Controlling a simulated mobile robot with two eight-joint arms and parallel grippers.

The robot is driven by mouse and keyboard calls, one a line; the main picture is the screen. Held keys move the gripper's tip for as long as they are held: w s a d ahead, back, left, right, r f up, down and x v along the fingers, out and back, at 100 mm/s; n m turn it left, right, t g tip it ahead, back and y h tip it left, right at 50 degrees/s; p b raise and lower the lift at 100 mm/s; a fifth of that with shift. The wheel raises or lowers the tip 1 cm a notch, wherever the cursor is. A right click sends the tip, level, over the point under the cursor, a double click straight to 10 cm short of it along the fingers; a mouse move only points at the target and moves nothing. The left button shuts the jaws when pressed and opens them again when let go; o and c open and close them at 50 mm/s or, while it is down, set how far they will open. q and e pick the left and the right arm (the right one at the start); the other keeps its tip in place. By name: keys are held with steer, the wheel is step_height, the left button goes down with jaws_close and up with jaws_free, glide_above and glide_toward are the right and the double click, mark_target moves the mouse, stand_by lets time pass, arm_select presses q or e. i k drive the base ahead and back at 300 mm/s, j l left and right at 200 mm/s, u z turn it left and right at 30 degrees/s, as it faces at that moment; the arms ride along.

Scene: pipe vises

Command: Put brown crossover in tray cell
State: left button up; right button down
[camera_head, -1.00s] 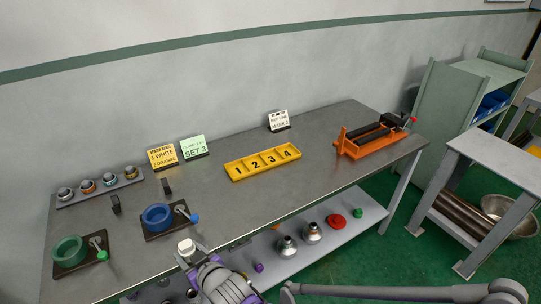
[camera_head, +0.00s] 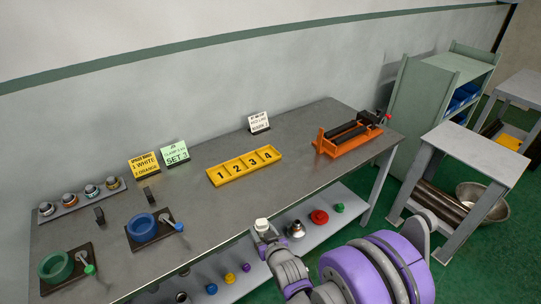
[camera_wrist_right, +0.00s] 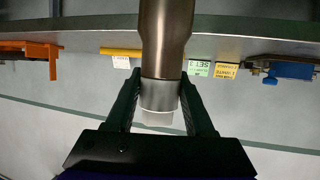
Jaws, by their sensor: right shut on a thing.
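My right gripper (camera_head: 266,238) is shut on the brown crossover, just in front of the workbench's front edge. In the right wrist view, the brown crossover (camera_wrist_right: 166,40) has a brown body, a silver collar and a white end, and sits between the two fingers (camera_wrist_right: 160,104). In the head view only its white end (camera_head: 262,224) shows above the gripper; the rest is hidden. The yellow tray (camera_head: 226,182) lies on the bench beyond the gripper, with several numbered cells in a row. The cells look empty. My left gripper is not in view.
An orange vise (camera_head: 345,143) stands right of the tray. A blue ring fixture (camera_head: 142,224) and a green ring fixture (camera_head: 55,266) sit on the left. Sign cards (camera_head: 175,153) stand behind. The lower shelf (camera_head: 338,225) holds several loose parts. Bench around the tray is clear.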

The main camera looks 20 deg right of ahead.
mark_target(268, 156)
steer(key=i+l+z, duration=0.1)
steer(key=l, duration=0.3)
steer(key=i+l, duration=0.1)
steer(key=l, duration=0.35)
steer(key=i+l+z, duration=0.15)
steer(key=l, duration=0.25)
steer(key=i+l+z, duration=0.1)
steer(key=l, duration=0.3)
steer(key=i+l, duration=0.15)
steer(key=l, duration=0.25)
steer(key=i+l+z, duration=0.15)
steer(key=l, duration=0.2)
